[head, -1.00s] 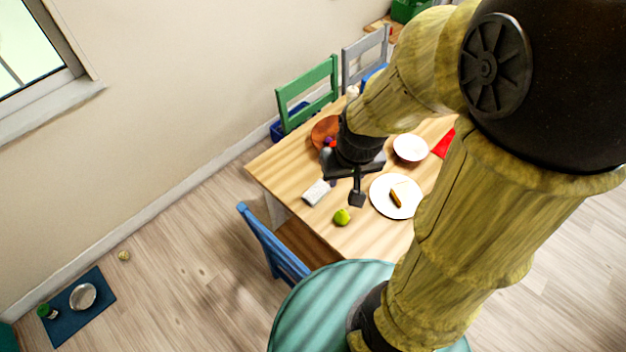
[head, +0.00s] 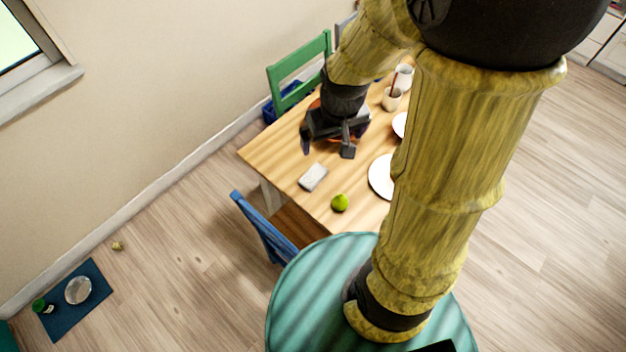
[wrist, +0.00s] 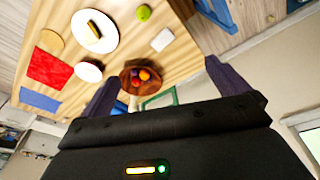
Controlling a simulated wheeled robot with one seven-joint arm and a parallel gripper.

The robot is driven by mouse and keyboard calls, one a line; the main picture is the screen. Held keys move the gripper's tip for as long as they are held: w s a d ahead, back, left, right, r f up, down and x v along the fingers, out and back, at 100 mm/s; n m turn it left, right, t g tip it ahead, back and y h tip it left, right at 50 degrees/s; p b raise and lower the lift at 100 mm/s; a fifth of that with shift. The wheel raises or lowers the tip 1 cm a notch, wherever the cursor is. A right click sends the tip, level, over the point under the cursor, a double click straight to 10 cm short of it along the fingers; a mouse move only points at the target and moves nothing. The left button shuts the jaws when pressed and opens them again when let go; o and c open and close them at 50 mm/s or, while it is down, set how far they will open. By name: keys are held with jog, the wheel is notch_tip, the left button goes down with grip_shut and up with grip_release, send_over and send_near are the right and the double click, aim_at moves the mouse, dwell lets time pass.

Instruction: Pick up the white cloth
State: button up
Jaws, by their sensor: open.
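The white cloth (head: 313,177) is a small folded-looking rectangle lying flat on the wooden table, near its left edge. In the wrist view the white cloth (wrist: 162,39) lies at the upper middle, ahead of my fingers. My gripper (head: 327,148) is above the table, beyond the cloth toward the wall and apart from it. In the wrist view my gripper (wrist: 161,72) has its two dark fingers spread wide with nothing between them held.
A green apple (head: 340,203) sits near the cloth. A white plate (head: 381,177) is to the right. A brown fruit bowl (wrist: 132,84) is close to my fingers. A green chair (head: 290,72) and a blue chair (head: 262,230) stand at the table. Bare tabletop surrounds the cloth.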

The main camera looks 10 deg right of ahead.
jog(key=w+f+n+g+b, duration=0.1)
jog(key=w+f+n+b, duration=0.2)
jog(key=w+f+b, duration=0.6)
jog(key=w+f+n+g+b, duration=0.1)
jog(key=w+f+n+b, duration=0.45)
jog(key=f, duration=0.85)
jog(key=m+p, duration=0.2)
jog(key=p, duration=0.2)
send_over(313, 175)
jog(key=f, duration=1.2)
jog(key=shift+s+d+f, duration=0.15)
jog(key=shift+s+d, duration=0.05)
jog(key=shift+s, duration=0.1)
jog(key=shift+w+a+f+p, duration=0.15)
jog(key=shift+f+p, duration=0.35)
jog(key=shift+f, duration=0.8)
jog(key=shift+w+f+p, duration=0.15)
jog(key=shift+f+p, duration=0.3)
jog(key=shift+f, duration=0.85)
jog(key=shift+c, duration=0.2)
jog(key=c, duration=0.6)
